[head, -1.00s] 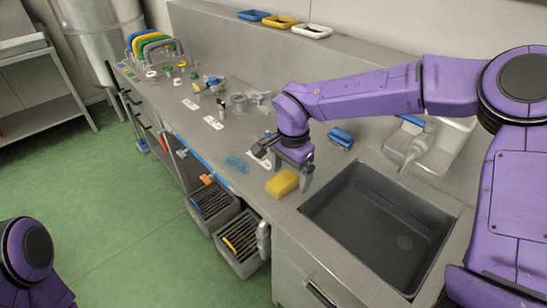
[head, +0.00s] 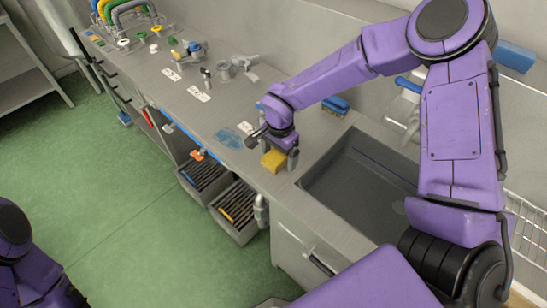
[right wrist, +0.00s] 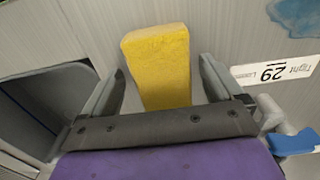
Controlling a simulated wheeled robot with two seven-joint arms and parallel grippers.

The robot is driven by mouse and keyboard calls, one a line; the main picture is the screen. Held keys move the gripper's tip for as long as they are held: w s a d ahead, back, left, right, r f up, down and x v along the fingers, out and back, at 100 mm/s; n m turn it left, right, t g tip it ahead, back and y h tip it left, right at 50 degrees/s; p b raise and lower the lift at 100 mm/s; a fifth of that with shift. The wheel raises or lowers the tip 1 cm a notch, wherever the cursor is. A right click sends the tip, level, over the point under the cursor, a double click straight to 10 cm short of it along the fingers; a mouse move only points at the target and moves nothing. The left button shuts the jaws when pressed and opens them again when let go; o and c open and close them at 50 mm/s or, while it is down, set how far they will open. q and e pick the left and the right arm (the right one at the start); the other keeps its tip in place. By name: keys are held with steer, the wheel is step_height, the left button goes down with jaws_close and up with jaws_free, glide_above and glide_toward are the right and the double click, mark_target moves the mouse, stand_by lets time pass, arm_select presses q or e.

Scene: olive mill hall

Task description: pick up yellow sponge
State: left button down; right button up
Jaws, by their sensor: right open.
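The yellow sponge (head: 274,160) lies on the metal counter, just left of the sink. In the right wrist view the sponge (right wrist: 158,62) stands out between the two fingers, with a gap on each side. My right gripper (right wrist: 160,85) is open around the sponge and does not appear to touch it. In the head view my right gripper (head: 280,150) is over the sponge and hides part of it. My left gripper is out of view; only part of my left arm shows at the left edge.
The sink (head: 355,190) is right of the sponge. Bins (head: 236,211) stand below the counter front.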

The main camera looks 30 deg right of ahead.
steer(key=shift+a, duration=0.2)
steer(key=shift+s+d+f, duration=0.1)
steer(key=shift+d, duration=0.1)
steer(key=c, duration=1)
steer(key=shift+a, duration=0.1)
steer(key=shift+r+b, duration=0.4)
steer(key=shift+r, duration=0.2)
steer(key=w+a+r+b, duration=0.1)
steer(key=a+r, duration=0.3)
steer(key=w+a+r+b, duration=0.1)
steer(key=a+r, duration=0.3)
steer(key=a, duration=0.1)
steer(key=w+a+r+b, duration=0.1)
steer(key=a+r, duration=0.3)
steer(key=shift+a+b, duration=0.3)
steer(key=shift+a, duration=0.05)
